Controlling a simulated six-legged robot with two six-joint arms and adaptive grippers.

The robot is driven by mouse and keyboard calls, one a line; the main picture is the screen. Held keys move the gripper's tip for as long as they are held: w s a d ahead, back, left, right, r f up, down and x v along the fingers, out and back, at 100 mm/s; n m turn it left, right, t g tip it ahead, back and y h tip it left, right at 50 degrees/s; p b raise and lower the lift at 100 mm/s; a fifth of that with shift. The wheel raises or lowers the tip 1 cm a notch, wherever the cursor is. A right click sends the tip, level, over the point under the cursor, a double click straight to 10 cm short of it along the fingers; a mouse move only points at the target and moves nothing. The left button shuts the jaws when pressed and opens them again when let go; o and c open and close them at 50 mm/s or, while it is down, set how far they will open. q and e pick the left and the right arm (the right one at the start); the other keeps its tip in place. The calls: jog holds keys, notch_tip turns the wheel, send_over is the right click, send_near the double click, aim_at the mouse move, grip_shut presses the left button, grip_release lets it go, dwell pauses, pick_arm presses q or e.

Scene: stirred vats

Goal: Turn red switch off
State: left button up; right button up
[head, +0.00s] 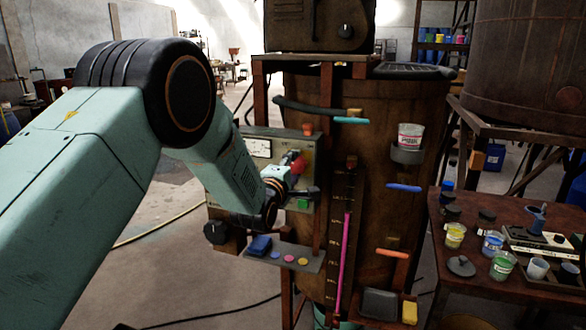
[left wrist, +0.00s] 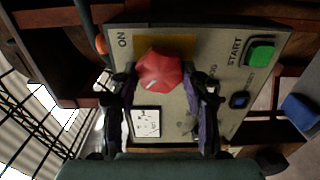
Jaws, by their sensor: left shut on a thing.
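The red switch (head: 300,163) is on the grey control panel (head: 288,140) at the front of the vat. It also shows in the left wrist view (left wrist: 160,68), beside a yellow patch and the word ON. My left gripper (head: 291,179) reaches the panel from the left. In the left wrist view its two dark fingers are on either side of the red switch, shut on it. The fingers partly hide the switch's sides and the panel lettering below. My right gripper is not in view.
A green START button (left wrist: 261,55) and a blue button (left wrist: 239,100) are close by on the panel. The brown vat (head: 375,220) has a blue handle (head: 403,187). A table (head: 460,290) with several paint cups stands at right. Open floor lies left.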

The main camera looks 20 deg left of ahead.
pick_arm(q)
jog(key=o, duration=1.1)
jog(key=shift+o, duration=0.2)
jog(key=s, duration=1.2)
jog(key=shift+a, duration=0.2)
